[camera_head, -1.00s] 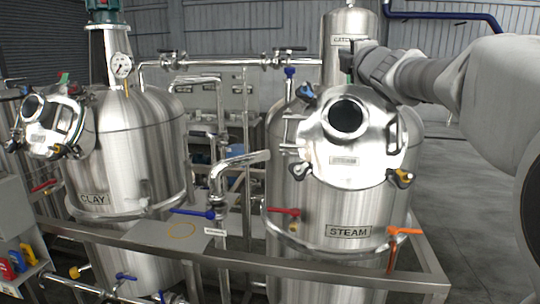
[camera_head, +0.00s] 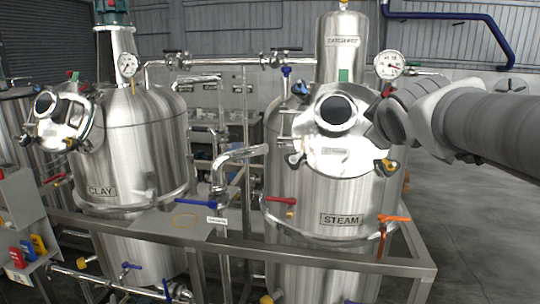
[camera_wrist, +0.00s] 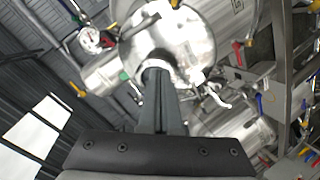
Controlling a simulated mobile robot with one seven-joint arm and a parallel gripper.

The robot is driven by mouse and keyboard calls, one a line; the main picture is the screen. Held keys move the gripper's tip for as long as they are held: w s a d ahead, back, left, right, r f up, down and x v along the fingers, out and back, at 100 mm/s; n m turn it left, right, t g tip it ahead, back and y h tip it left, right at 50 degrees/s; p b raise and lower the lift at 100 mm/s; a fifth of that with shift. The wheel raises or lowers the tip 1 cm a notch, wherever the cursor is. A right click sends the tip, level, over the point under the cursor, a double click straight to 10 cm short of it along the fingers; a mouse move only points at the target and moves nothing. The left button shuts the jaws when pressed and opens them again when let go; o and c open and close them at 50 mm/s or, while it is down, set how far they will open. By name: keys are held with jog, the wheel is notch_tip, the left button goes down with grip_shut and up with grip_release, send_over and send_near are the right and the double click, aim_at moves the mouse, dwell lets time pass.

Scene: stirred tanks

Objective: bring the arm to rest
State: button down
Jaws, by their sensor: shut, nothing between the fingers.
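My arm reaches in from the right edge in the head view, roughly level. My gripper (camera_wrist: 157,75) shows in the wrist view as dark fingers pressed together, with nothing between them. The fingertips are hard to make out there. In the wrist view the fingers overlap the bright round lid. I cannot tell whether they touch anything.
The STEAM tank has an open-looking port (camera_head: 335,108), a red handle (camera_head: 280,200) and an orange handle (camera_head: 394,218). A pressure gauge (camera_head: 389,65) is just above my wrist. The CLAY tank (camera_head: 102,190) stands left. Open floor (camera_head: 470,220) lies right.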

jog(key=s+a+f+m+g+y, duration=0.1)
jog(key=s+a+f+m+g, duration=0.2)
jog(key=s+f, duration=0.8)
jog(key=s+a+f+m+g+y, duration=0.1)
jog(key=s+a+f+m+g, duration=0.2)
jog(key=s+f, duration=0.7)
jog(key=s+m+g, duration=0.2)
jog(key=s, duration=0.1)
jog(key=shift+s+f+m, duration=0.25)
jog(key=shift+f+m, duration=0.05)
jog(key=shift+f, duration=0.05)
